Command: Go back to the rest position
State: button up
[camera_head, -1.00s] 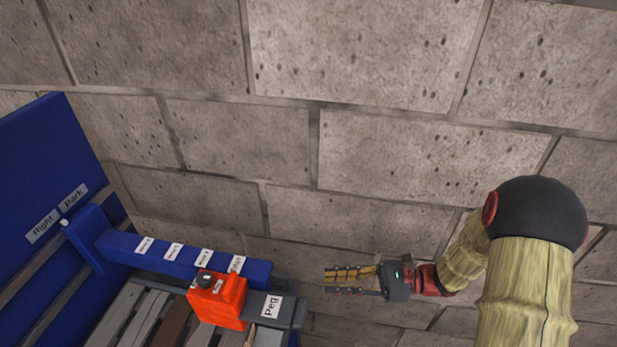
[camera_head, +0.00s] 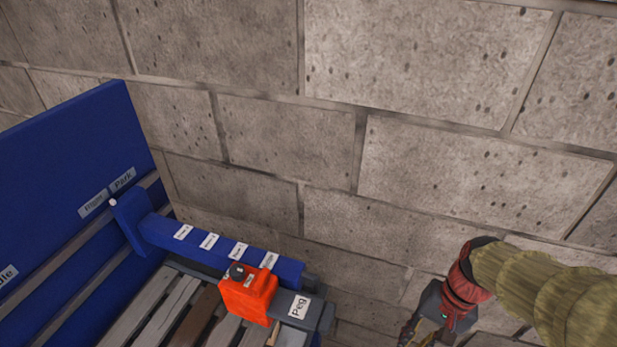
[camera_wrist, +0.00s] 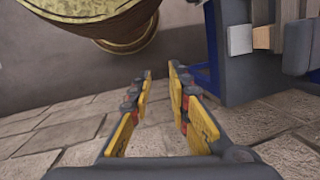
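My gripper (camera_wrist: 160,85) shows in the wrist view with its two yellow-padded fingers apart and nothing between them. In the head view my gripper (camera_head: 422,333) hangs at the lower right, pointing down, with its fingertips partly cut off by the bottom edge. It is clear of the blue gantry beam (camera_head: 215,245) and to the right of it.
An orange block (camera_head: 248,294) with a dark knob sits on the beam beside a grey part labelled "Peg" (camera_head: 300,308). A blue panel (camera_head: 75,165) with "Right" and "Park" labels stands at left. Wooden slats (camera_head: 165,305) lie below.

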jog(key=a+r+n+t+h, duration=0.2)
jog(key=r+n+t, duration=0.3)
jog(key=r, duration=1)
jog(key=shift+a+r+n+t+h, duration=0.35)
jog(key=shift+a+t, duration=0.25)
jog(key=shift+t, duration=0.2)
